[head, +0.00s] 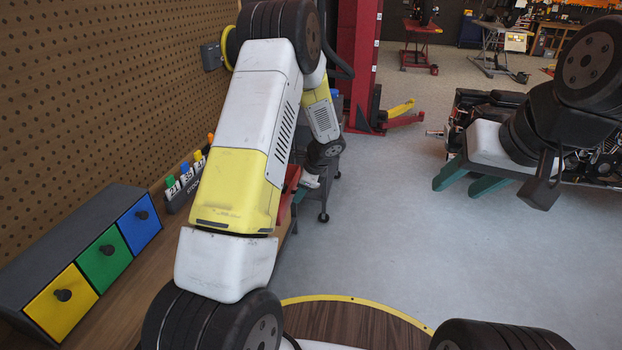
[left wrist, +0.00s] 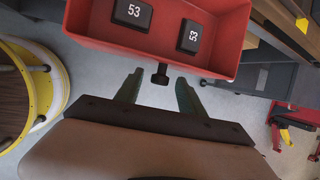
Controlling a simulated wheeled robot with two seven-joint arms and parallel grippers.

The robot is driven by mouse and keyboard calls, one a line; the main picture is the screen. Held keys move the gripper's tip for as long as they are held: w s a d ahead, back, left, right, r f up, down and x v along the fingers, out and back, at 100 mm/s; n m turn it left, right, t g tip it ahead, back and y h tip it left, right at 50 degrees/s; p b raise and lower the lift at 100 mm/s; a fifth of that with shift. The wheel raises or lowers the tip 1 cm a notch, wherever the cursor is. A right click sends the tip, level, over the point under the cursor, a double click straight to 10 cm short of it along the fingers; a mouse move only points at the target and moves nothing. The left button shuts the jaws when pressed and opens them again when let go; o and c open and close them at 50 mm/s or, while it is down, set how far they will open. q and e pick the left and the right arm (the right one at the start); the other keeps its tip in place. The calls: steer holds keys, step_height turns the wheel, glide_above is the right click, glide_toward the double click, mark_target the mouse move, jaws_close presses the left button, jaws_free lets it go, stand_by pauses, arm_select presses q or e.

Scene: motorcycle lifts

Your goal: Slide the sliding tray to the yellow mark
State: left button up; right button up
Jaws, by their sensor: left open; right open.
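The sliding tray (left wrist: 95,40) is red, with a black knob (left wrist: 160,75) on its near wall and two black blocks marked 53 inside. My left gripper (left wrist: 160,80) is open in the left wrist view, its teal fingertips on either side of the knob with gaps showing. A small yellow mark (left wrist: 302,24) shows on a wooden edge right of the tray. In the head view my left arm hides most of the tray; only a red sliver (head: 291,178) shows. My right gripper (head: 462,180) is open and empty, over the floor at right.
A grey cabinet with yellow, green and blue drawers (head: 103,255) stands on the wooden bench at left, against a pegboard wall (head: 90,90). A rack of numbered tags (head: 187,180) stands behind it. A motorcycle (head: 485,110) is behind my right arm. The grey floor (head: 385,220) between is clear.

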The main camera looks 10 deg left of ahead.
arm_select(q)
jaws_close()
steer(key=shift+w, duration=0.1)
stand_by(1.4)
